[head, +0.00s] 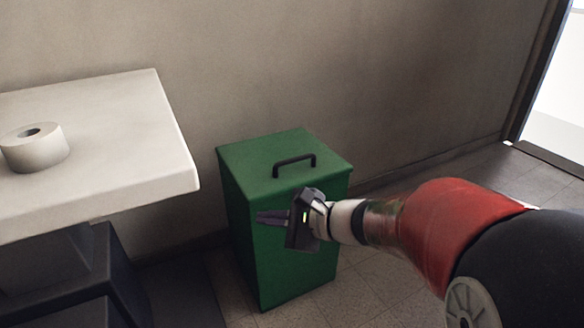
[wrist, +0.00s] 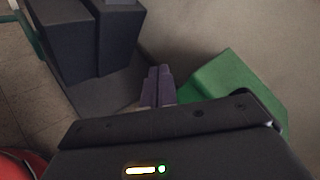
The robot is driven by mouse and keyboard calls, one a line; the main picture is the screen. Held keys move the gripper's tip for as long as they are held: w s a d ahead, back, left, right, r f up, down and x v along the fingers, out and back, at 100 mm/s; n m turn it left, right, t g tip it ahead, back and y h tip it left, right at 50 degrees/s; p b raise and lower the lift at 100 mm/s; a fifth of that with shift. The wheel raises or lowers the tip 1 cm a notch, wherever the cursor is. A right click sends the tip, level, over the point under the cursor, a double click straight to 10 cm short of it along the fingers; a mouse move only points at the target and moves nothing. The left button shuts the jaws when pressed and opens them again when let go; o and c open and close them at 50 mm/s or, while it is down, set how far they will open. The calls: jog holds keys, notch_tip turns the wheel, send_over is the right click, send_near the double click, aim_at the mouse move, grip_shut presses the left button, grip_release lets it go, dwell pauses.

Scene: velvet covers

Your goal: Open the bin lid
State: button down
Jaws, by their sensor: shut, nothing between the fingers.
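A green bin (head: 285,262) stands on the floor against the wall in the head view. Its flat green lid (head: 260,152) is closed and has a black handle (head: 294,160) on top. My gripper (head: 260,217) is in front of the bin's upper front side, below the lid's level, pointing left. Its fingers are together and empty. In the wrist view the fingers (wrist: 158,85) are side by side, and the green bin (wrist: 232,82) is to their right, partly hidden by the gripper body. I cannot tell whether the gripper touches the bin.
A white counter (head: 120,130) with a paper roll (head: 34,148) is left of the bin. Dark boxy furniture (head: 115,275) stands under it, also at upper left in the wrist view (wrist: 115,35). A doorway (head: 560,95) is at far right. Tiled floor is open right of the bin.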

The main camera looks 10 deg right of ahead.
jog(key=w+d+f+m+t+h+b, duration=0.1)
jog(key=w+d+f+m+t+b, duration=0.15)
jog(key=w+d+m+t, duration=0.35)
jog(key=m+t+h, duration=0.4)
jog(key=m+h, duration=0.1)
jog(key=m, duration=0.4)
send_near(305, 175)
jog(key=r, duration=0.2)
jog(key=x, duration=0.5)
jog(key=b+x, duration=0.1)
jog(key=x, duration=0.3)
jog(key=shift+w+a+f, duration=0.15)
jog(key=shift+w+f, duration=0.05)
jog(key=shift+w, duration=0.15)
